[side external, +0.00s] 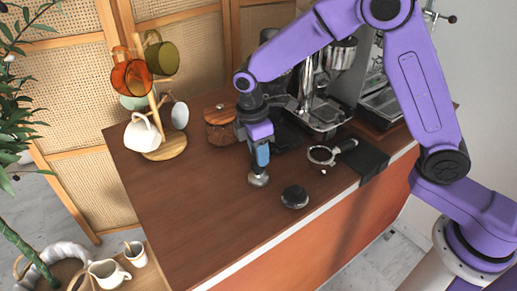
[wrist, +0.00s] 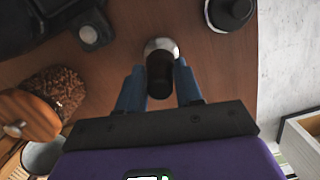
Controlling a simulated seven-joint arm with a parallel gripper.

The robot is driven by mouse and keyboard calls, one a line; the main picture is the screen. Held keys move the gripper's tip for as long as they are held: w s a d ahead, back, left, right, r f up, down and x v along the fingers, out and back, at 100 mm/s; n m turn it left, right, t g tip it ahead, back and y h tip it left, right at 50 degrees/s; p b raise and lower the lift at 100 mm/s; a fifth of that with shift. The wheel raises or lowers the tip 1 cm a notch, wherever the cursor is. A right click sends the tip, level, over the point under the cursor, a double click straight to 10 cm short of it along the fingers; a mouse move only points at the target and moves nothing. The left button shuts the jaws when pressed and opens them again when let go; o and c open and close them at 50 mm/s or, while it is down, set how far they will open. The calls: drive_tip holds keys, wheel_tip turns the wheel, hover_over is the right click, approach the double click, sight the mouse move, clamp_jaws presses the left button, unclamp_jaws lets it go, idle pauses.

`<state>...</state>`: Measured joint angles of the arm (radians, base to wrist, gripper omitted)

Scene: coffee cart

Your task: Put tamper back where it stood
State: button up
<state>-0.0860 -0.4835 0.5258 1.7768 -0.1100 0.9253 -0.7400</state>
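The tamper has a round silver base (side external: 258,180) and a dark handle. It is upright at the counter's middle, under my gripper (side external: 262,158); whether its base touches the wood is hard to tell. In the wrist view the tamper (wrist: 160,46) shows between the two blue fingers of my gripper (wrist: 160,75). In the side view the fingers hide most of the handle.
A black round tool (side external: 295,197) stands to the right, near the counter's front edge. The portafilter (side external: 321,155) lies by a black mat (side external: 366,160), before the espresso machine (side external: 327,105). A glass jar (side external: 220,127) and mug tree (side external: 164,146) stand left. The front-left counter (side external: 190,215) is clear.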

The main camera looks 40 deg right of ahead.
drive_tip(key=o, duration=0.4)
drive_tip(key=shift+r, duration=0.1)
drive_tip(key=r, duration=0.4)
drive_tip(key=a+r, duration=0.1)
drive_tip(key=r, duration=0.7)
drive_tip(key=shift+w+a, duration=0.1)
drive_tip(key=shift+a, duration=0.1)
drive_tip(key=s+d+f+m, duration=0.1)
drive_tip(key=s+d, duration=0.4)
drive_tip(key=s, duration=0.4)
drive_tip(key=s+d+f+m+y, duration=0.1)
drive_tip(key=s+d, duration=0.4)
drive_tip(key=s, duration=0.5)
drive_tip(key=s+d+f+m, duration=0.1)
drive_tip(key=s+d+f, duration=0.2)
drive_tip(key=s, duration=0.7)
drive_tip(key=shift+s+d+f+y, duration=0.1)
drive_tip(key=shift+d+y, duration=0.1)
drive_tip(key=shift+d, duration=0.5)
drive_tip(key=shift+s+d+f+y, duration=0.1)
drive_tip(key=shift+d+y, duration=0.1)
drive_tip(key=shift+d, duration=0.5)
drive_tip(key=shift+r, duration=0.1)
